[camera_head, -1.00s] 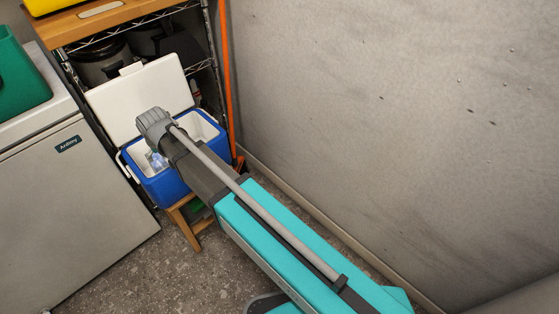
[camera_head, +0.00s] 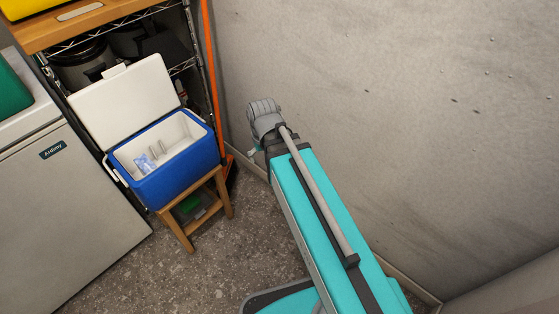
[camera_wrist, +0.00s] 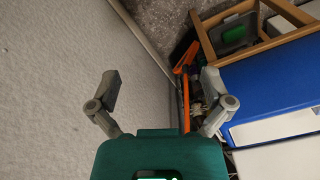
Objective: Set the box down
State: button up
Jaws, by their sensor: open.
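My gripper (camera_wrist: 162,88) is open in the wrist view, with nothing between its fingers. In the head view my arm reaches toward the wall and the fingers are hidden. A blue cooler box (camera_head: 175,178) with a white inside and its white lid raised stands on a wooden stool (camera_head: 224,195), left of my arm and apart from it. A small pale-blue item (camera_head: 145,163) lies inside. The cooler's blue side also shows right of my gripper in the wrist view (camera_wrist: 270,85). A green box-like object (camera_head: 12,92) sits on the white appliance; I cannot tell which box is meant.
The white appliance (camera_head: 75,205) stands at left. A wire shelf with a wooden top (camera_head: 75,25) stands behind the cooler, beside an orange pole (camera_head: 210,75). The grey wall (camera_head: 400,100) bounds the right. Speckled floor (camera_head: 235,245) is clear in front of the stool.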

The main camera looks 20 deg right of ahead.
jog(key=shift+m+g, duration=0.3)
jog(key=shift+m, duration=0.1)
jog(key=s+d, duration=0.1)
jog(key=d, duration=0.1)
jog(key=s+d, duration=0.2)
jog(key=c, duration=0.5)
jog(key=shift+a, duration=0.15)
jog(key=shift+c, duration=0.5)
